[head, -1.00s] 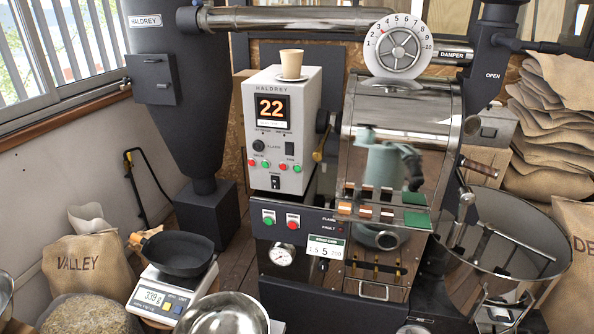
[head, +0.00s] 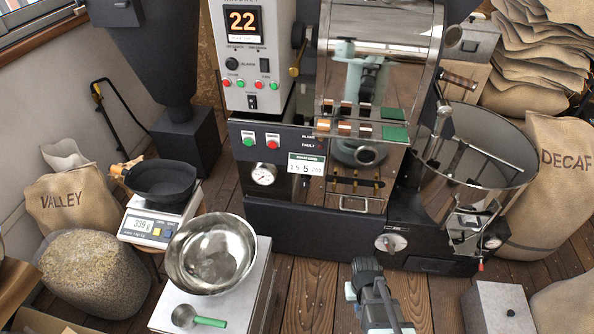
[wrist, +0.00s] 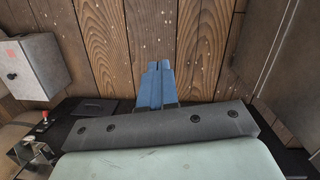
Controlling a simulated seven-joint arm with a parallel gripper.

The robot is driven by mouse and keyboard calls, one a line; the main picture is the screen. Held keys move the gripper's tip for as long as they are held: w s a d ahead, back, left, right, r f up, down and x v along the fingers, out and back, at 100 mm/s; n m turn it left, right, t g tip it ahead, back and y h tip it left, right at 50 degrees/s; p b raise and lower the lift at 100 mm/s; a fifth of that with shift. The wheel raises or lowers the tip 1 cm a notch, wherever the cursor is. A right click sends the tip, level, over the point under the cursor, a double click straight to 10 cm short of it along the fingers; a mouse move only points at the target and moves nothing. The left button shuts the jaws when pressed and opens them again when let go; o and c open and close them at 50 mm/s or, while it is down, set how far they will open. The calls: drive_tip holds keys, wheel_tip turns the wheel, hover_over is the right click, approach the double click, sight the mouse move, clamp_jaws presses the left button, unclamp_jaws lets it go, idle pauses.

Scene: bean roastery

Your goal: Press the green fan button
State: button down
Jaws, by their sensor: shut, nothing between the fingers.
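The roaster's lower front panel carries a green button (head: 248,138) with a red button (head: 272,143) to its right. The control box (head: 251,50) above has several small red and green buttons in a row under its orange "22" display; their labels are too small to read, so I cannot tell which green one is the fan button. My gripper (head: 364,268) is low at the bottom centre of the head view, in front of the roaster and apart from it. In the wrist view its blue fingers (wrist: 154,84) are together and empty, over floorboards.
A steel bowl (head: 212,255) and green-handled scoop (head: 197,320) are on a pale stand at front left. Behind are a scale (head: 150,228) bearing a black pan (head: 163,180). The cooling tray (head: 476,165) is on the right. Open floor lies before the roaster.

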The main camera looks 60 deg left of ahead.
sight(274, 86)
drive_tip(key=s+a+r+n+t+y, duration=0.1)
drive_tip(key=s+a+r+n+t, duration=0.15)
drive_tip(key=a+r, duration=0.85)
drive_tip(key=s+a+r+n+t+y, duration=0.15)
drive_tip(key=s+a+r, duration=0.4)
drive_tip(key=a, duration=0.95)
drive_tip(key=s+a+r+n+t+y, duration=0.1)
drive_tip(key=s+a+r+n+t, duration=0.15)
drive_tip(key=a+r, duration=1)
drive_tip(key=w+a+r+n+t+h, duration=0.1)
drive_tip(key=w+a+r+n+t, duration=0.2)
drive_tip(key=r, duration=0.6)
drive_tip(key=w+a+r+n+t, duration=0.4)
drive_tip(key=w+a+r+t, duration=0.1)
drive_tip(key=r, duration=0.4)
drive_tip(key=shift+a+r+t+h, duration=0.4)
drive_tip(key=shift+a+t, duration=0.25)
drive_tip(key=shift+a, duration=0.25)
drive_tip(key=shift+a, duration=0.1)
drive_tip(key=shift+w+a, duration=3)
drive_tip(key=shift+w, duration=0.1)
drive_tip(key=shift+w+a, duration=0.1)
